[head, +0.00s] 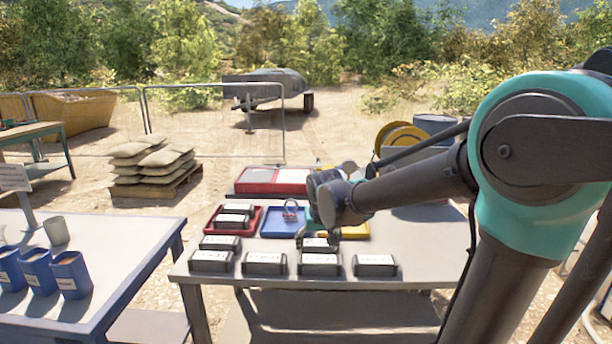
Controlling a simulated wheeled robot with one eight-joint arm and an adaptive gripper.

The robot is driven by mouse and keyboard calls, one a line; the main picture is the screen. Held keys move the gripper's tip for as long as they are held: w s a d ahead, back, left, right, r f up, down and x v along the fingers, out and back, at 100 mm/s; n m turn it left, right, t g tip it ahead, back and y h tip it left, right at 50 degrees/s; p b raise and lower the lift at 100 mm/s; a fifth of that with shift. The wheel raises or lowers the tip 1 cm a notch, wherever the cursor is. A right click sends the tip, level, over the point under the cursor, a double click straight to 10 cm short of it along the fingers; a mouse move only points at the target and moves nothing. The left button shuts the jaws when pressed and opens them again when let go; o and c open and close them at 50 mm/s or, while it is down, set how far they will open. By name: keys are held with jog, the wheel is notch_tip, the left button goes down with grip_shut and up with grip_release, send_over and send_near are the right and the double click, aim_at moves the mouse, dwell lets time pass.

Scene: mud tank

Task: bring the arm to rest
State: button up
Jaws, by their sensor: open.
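My arm comes in from the right side of the head view and reaches left over the middle table (428,242). My gripper (324,236) is at its end, pointing down above the table, between the blue tray and the yellow tray. It is open. It is small and partly covered by my own wrist, so I cannot see clearly between its fingers. A black box with a white label (320,264) stands just below and in front of it. I cannot tell whether the gripper touches anything.
Several similar labelled boxes stand along the table's front. Behind them lie a red tray (212,230) holding boxes, a blue tray (272,229) with a small object, and a yellow tray (356,231). A left table (120,240) holds blue containers (71,275). The table's right side looks clear.

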jog(key=s+d+f, duration=0.6)
jog(key=s+d, duration=0.2)
jog(key=s, duration=0.1)
jog(key=s+d+f+m, duration=0.1)
jog(key=s+d+f, duration=0.5)
jog(key=s, duration=0.3)
jog(key=shift+d+h, duration=0.3)
jog(key=shift+d, duration=0.55)
